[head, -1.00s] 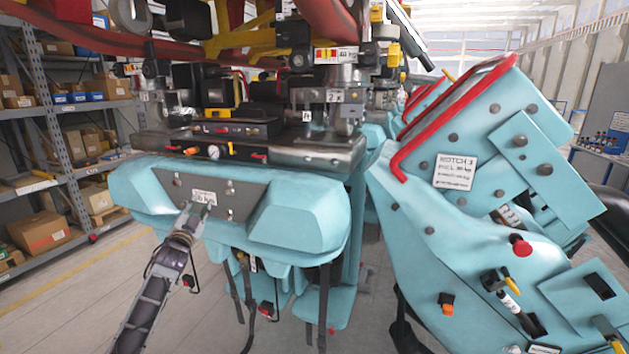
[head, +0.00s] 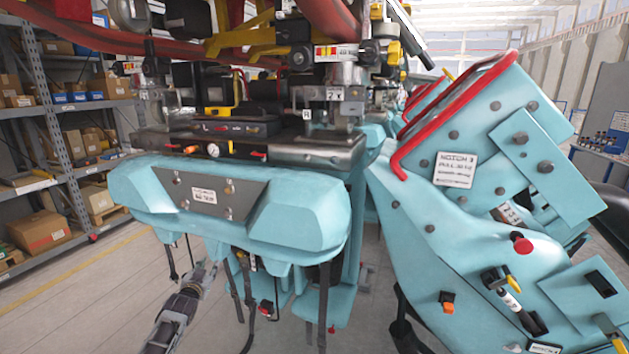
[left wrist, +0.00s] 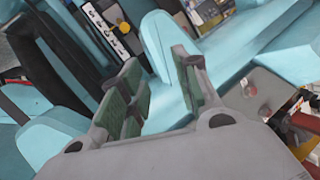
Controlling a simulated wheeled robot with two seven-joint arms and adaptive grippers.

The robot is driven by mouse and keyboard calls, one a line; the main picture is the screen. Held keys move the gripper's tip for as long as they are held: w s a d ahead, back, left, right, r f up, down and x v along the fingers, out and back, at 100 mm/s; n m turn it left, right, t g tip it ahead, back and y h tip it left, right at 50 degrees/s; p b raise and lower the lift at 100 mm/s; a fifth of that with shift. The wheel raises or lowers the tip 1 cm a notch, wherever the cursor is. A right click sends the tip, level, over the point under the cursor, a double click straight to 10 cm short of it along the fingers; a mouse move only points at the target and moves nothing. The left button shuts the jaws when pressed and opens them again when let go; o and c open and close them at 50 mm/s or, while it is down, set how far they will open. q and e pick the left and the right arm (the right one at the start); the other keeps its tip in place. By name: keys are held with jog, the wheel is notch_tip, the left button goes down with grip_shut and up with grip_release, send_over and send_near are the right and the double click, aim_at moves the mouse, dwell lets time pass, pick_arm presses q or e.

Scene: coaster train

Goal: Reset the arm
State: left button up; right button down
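My left gripper (head: 208,272) is low in the head view, below the teal front end of the train car (head: 320,225). It is apart from the small white label plate (head: 204,196) on that front. In the left wrist view the two green-padded fingers (left wrist: 158,62) stand apart with nothing between them, so it is open and empty. Teal bodywork (left wrist: 170,45) lies beyond the fingertips. My right gripper is in neither view.
A teal coaster seat (head: 450,220) with a red rail (head: 440,110) and a red knob (head: 521,245) stands at the right. Black straps (head: 249,300) hang under the front. Shelves with boxes (head: 40,232) are at the left. Floor (head: 90,310) is clear at lower left.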

pick_arm(q)
jog(key=s+d+f+g+b, duration=0.1)
jog(key=s+d+f+g, duration=0.1)
jog(key=s+f, duration=0.95)
jog(key=s+d+f+g, duration=0.1)
jog(key=s+f+g, duration=0.35)
jog(key=f, duration=1.25)
jog(key=s+d+f+g+b, duration=0.1)
jog(key=s+d+f, duration=0.1)
jog(key=s+f, duration=1.05)
jog(key=s+d+f+g, duration=0.2)
jog(key=s+f, duration=0.5)
jog(key=s, duration=0.8)
jog(key=s+d+f+g+b, duration=0.1)
jog(key=s+d+f+g, duration=0.1)
jog(key=s+f, duration=0.6)
jog(key=s+d+f+g+h, duration=0.1)
jog(key=s+f, duration=0.7)
jog(key=s, duration=1.4)
jog(key=shift+s+d+n+g, duration=0.35)
jog(key=shift+d+g, duration=0.5)
jog(key=shift+g, duration=0.4)
